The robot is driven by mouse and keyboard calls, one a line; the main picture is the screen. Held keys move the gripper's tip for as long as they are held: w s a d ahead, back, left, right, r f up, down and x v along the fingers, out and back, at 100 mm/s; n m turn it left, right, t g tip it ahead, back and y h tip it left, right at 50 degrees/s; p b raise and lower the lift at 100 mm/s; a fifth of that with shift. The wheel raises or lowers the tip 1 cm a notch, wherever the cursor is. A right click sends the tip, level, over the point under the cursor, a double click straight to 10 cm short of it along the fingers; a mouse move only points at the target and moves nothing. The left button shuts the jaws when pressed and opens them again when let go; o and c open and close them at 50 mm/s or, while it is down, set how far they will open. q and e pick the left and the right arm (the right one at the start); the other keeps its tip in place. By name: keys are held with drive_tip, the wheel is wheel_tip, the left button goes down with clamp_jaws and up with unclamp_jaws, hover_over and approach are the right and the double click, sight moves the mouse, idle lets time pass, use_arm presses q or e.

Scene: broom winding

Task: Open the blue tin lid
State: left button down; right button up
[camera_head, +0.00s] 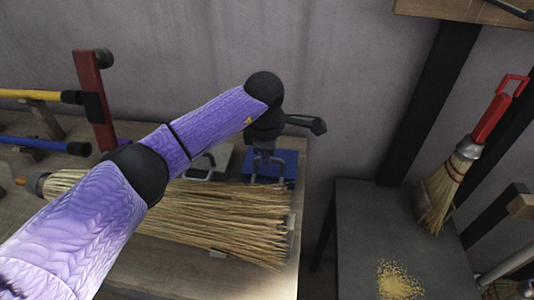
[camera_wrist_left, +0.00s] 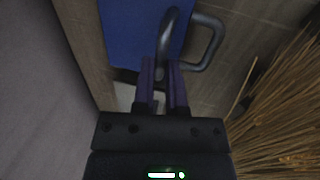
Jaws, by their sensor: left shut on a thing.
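The blue tin lid (camera_head: 289,160) is on the wooden workbench, near its back right corner. In the left wrist view the lid (camera_wrist_left: 122,35) is a flat blue panel with a dark grey looped handle (camera_wrist_left: 213,42). My left gripper (camera_head: 265,153) reaches down over the lid from above. In the wrist view its purple fingers (camera_wrist_left: 162,84) are closed around one side of the handle. The gripper and wrist hide part of the lid in the head view, and I cannot tell whether it is raised. My right gripper is not in view.
A straw broom head (camera_head: 230,220) lies along the bench in front of the lid. A grey lid with a handle (camera_head: 217,160) is left of the blue one. A red-handled brush (camera_head: 452,180) stands on the dark side table (camera_head: 360,225). A rack (camera_head: 90,100) is at left.

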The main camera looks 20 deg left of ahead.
use_arm(q)
drive_tip(key=shift+w+a+r, duration=0.1)
drive_tip(key=shift+w+r, duration=0.5)
drive_tip(key=shift+r, duration=0.15)
drive_tip(key=shift+w+a+r+b, duration=0.15)
drive_tip(key=shift+w+r+b, duration=0.35)
drive_tip(key=shift+w, duration=0.2)
drive_tip(key=shift+w+a+r+b, duration=0.15)
drive_tip(key=shift+w+b, duration=0.15)
drive_tip(key=shift+w, duration=0.15)
drive_tip(key=shift+w+r+b, duration=0.1)
drive_tip(key=shift+w+b, duration=0.2)
drive_tip(key=shift+w+r, duration=0.15)
drive_tip(key=shift+w, duration=0.05)
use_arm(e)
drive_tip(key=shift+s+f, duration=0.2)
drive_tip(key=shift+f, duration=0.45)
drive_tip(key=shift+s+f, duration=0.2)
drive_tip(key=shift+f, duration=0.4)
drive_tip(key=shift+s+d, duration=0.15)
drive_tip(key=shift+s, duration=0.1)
